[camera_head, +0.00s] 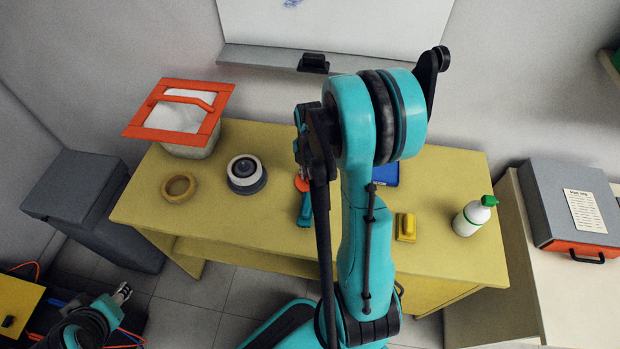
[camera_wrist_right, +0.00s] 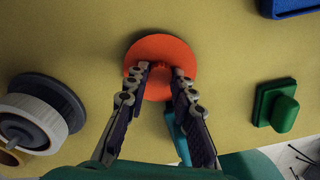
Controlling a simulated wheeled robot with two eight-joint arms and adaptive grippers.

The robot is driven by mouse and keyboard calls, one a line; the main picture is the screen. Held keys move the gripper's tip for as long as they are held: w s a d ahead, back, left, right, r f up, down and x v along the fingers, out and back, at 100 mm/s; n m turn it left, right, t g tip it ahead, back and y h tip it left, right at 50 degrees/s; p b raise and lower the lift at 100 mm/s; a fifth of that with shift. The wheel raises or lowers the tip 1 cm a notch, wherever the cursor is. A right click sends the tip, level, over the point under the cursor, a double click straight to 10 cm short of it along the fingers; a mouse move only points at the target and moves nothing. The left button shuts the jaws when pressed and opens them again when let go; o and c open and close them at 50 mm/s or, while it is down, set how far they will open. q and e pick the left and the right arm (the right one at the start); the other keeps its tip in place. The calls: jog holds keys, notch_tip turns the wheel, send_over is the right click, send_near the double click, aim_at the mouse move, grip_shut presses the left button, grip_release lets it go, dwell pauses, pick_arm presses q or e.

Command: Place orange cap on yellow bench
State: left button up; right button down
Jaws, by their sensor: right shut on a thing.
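The orange cap (camera_wrist_right: 160,52) is a round disc with a small knob, held by the knob between the fingertips of my right gripper (camera_wrist_right: 160,78). The yellow bench (camera_wrist_right: 70,25) fills the background under it; I cannot tell whether the cap touches the top. In the head view the bench (camera_head: 240,222) stands against the wall, and a sliver of the cap (camera_head: 301,184) shows left of my right arm, which hides most of it. My left gripper (camera_head: 122,292) is low at the left, away from the bench; its fingers are too small to judge.
On the bench are a white-and-grey round item (camera_head: 246,174), a tan ring (camera_head: 179,187), an orange-lidded bin (camera_head: 183,132), a yellow block (camera_head: 405,227) and a white bottle (camera_head: 473,216).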

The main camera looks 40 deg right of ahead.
jog(key=shift+f, duration=0.15)
jog(key=shift+f, duration=0.1)
jog(key=c, duration=1.3)
grip_release()
